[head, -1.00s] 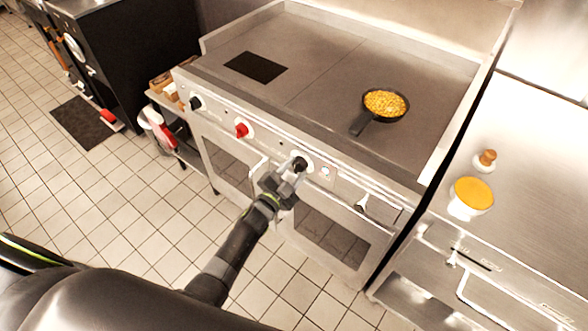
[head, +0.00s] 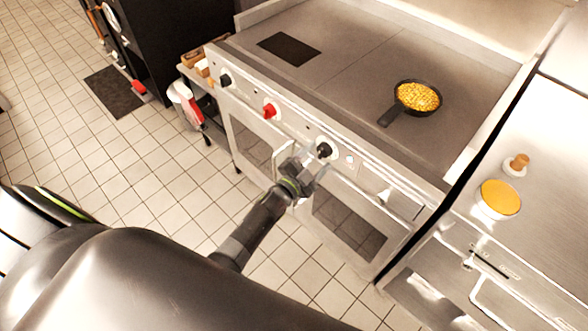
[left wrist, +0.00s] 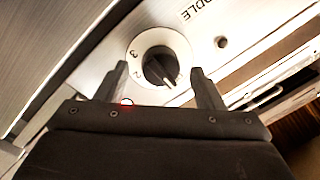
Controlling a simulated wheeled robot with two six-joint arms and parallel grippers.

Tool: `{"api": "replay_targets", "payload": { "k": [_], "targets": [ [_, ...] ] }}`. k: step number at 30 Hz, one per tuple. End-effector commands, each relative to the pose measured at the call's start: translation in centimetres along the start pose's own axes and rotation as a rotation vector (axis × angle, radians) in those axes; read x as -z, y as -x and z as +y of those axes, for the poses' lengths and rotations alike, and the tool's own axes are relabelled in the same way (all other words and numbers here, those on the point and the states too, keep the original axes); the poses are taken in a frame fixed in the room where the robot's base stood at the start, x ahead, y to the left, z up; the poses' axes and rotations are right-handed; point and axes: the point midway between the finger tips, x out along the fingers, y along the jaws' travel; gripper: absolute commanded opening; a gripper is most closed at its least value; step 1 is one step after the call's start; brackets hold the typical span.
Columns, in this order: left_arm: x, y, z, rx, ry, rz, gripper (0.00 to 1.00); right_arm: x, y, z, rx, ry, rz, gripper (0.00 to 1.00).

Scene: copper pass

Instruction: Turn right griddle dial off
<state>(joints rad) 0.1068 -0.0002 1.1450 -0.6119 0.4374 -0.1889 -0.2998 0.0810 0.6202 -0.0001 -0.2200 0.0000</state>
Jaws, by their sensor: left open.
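The right griddle dial (head: 323,150) is a black knob on a pale round plate on the stove's front panel. In the left wrist view the dial (left wrist: 158,68) shows large, with the numbers 3 and 2 on its plate and its pointer aimed to the lower right. Part of the word "GRIDDLE" is printed beside it. My left gripper (head: 308,168) is open just in front of the dial. In the left wrist view its fingers (left wrist: 160,76) appear on either side of the knob; I cannot tell whether they touch it. My right gripper is not in view.
A red dial (head: 269,111) and another black dial (head: 225,80) sit further left on the panel. A pan of corn (head: 417,97) rests on the griddle top (head: 350,75). Oven handles stick out below the panel. A steel counter (head: 545,165) stands at the right.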

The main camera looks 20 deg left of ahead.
Motion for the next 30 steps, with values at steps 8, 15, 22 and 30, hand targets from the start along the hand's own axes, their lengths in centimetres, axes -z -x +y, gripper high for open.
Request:
{"api": "replay_targets", "payload": {
  "k": [8,15,22,30],
  "targets": [
    [-0.1,5.7,0.0,-0.001,-0.001,-0.003,0.62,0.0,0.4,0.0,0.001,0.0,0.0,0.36],
    [-0.1,10.9,0.1,-0.002,0.0,-0.003,0.62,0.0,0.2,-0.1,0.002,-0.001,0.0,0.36],
    [-0.1,14.8,0.1,-0.001,-0.001,-0.001,0.62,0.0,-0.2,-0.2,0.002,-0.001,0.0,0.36],
    [0.0,16.3,0.0,-0.001,0.0,-0.001,0.62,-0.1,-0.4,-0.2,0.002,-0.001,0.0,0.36]
  ]
}}
